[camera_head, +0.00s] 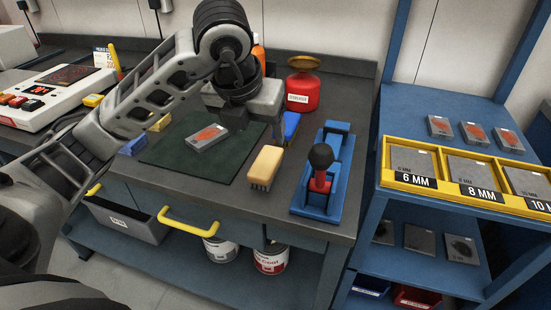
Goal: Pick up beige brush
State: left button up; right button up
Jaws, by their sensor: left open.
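The beige brush (265,167) lies on the dark workbench, just right of the dark green mat (193,165), with dark bristles along its lower side. My left gripper (252,128) points down above the bench, behind the brush in the picture and a little to its left. It is open and apart from the brush. Its fingers are dark and small, partly lost against the bench. My right gripper is not in view.
A grey plate with an orange patch (207,136) lies on the mat. A blue clamp fixture with a black knob (321,155) stands right of the brush. A red can (303,90) and a blue object (291,126) are behind. A yellow-rimmed plate rack (380,160) stands at the right.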

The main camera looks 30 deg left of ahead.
pick_arm(q)
send_near(265, 162)
jog(key=x, duration=0.4)
jog(key=shift+s+d+f, duration=0.15)
jog(key=shift+s+f, duration=0.15)
jog(key=shift+f, duration=0.1)
jog(key=x, duration=0.5)
jog(key=shift+w, duration=0.45)
jog(key=shift+w+f, duration=0.1)
jog(key=shift+f, duration=0.2)
jog(key=shift+a+f, duration=0.2)
jog(key=shift+f, duration=0.05)
jog(key=c, duration=1.1)
